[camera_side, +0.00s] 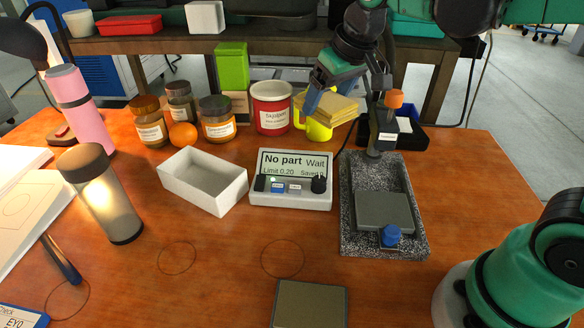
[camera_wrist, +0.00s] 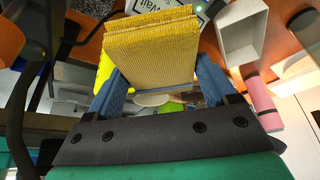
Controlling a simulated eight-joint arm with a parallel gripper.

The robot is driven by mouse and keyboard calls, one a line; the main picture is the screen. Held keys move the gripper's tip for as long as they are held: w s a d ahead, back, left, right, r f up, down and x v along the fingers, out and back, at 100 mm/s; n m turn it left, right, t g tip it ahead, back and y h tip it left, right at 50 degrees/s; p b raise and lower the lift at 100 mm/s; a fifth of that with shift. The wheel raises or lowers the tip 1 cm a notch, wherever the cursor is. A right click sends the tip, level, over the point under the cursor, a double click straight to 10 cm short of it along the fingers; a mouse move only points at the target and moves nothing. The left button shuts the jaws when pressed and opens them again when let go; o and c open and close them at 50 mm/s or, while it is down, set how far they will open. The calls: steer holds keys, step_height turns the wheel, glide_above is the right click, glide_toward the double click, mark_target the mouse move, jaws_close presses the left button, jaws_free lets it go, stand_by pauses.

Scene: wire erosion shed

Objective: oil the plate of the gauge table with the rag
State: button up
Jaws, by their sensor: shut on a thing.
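My gripper (camera_side: 316,96) is shut on a folded yellow rag (camera_side: 333,108), held in the air at the back of the bench, over or in front of a yellow mug (camera_side: 318,130). In the wrist view the rag (camera_wrist: 152,48) sits between the two blue fingers. The gauge table is a speckled granite base (camera_side: 352,225) with a post and orange-topped gauge head (camera_side: 388,122) at its back. Its grey plate (camera_side: 384,212) lies bare towards the front, with a blue knob (camera_side: 390,235) at its near edge. The rag is apart from the plate, behind and left of it.
A readout (camera_side: 291,180) left of the gauge shows "No part" and "Wait". A white open box (camera_side: 203,182), jars (camera_side: 217,120), a red tin (camera_side: 271,108) and a dark bin (camera_side: 405,130) stand around. A grey square (camera_side: 309,304) lies at the front; bench around it is mostly clear.

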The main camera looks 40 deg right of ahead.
steer(key=shift+a, duration=0.1)
steer(key=s+a+f+n+y, duration=0.1)
steer(key=s+a+f+n, duration=0.3)
steer(key=a, duration=0.5)
steer(key=n+g+y, duration=0.1)
steer(key=n+y, duration=0.1)
steer(key=n, duration=0.3)
glide_above(305, 306)
steer(key=f, duration=0.3)
steer(key=s+d+f, duration=0.1)
steer(key=shift+f, duration=3)
steer(key=shift+f, duration=0.55)
stand_by(1.2)
step_height(305, 306, up, 7)
stand_by(0.9)
